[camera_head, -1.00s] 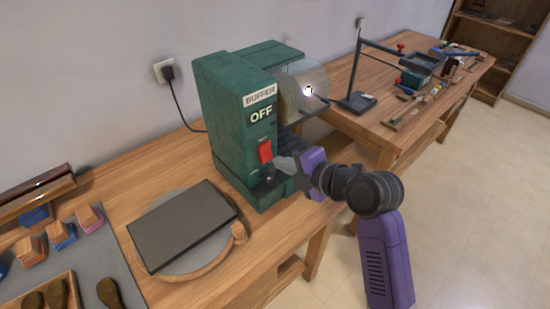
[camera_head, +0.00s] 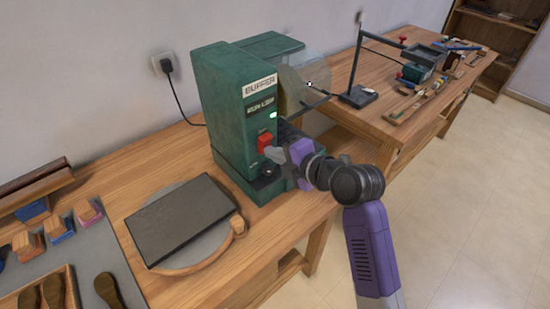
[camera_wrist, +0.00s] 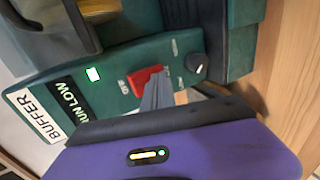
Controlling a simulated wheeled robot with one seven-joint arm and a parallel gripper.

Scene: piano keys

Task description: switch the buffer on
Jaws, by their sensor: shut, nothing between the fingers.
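The green buffer (camera_head: 228,100) stands on the wooden bench by the wall. Its display (camera_head: 262,106) has changed wording and reads "RUN LOW" in the wrist view (camera_wrist: 70,105). A small green light (camera_head: 273,115) is lit beside it and also shows in the wrist view (camera_wrist: 93,74). The red switch (camera_head: 265,141) sits below the display; in the wrist view (camera_wrist: 146,78) my fingertips partly cover it. My gripper (camera_head: 276,154) is shut and empty, its tips at the switch's lower edge. I cannot tell whether they touch it. A black knob (camera_wrist: 196,63) is beside the switch.
A dark slab (camera_head: 185,219) on a round board lies left of the buffer. A clear shield (camera_head: 308,88) stands at its right side. Wooden-handled tools (camera_head: 108,289) lie at the lower left. A second bench (camera_head: 385,128) holds a stand and small tools.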

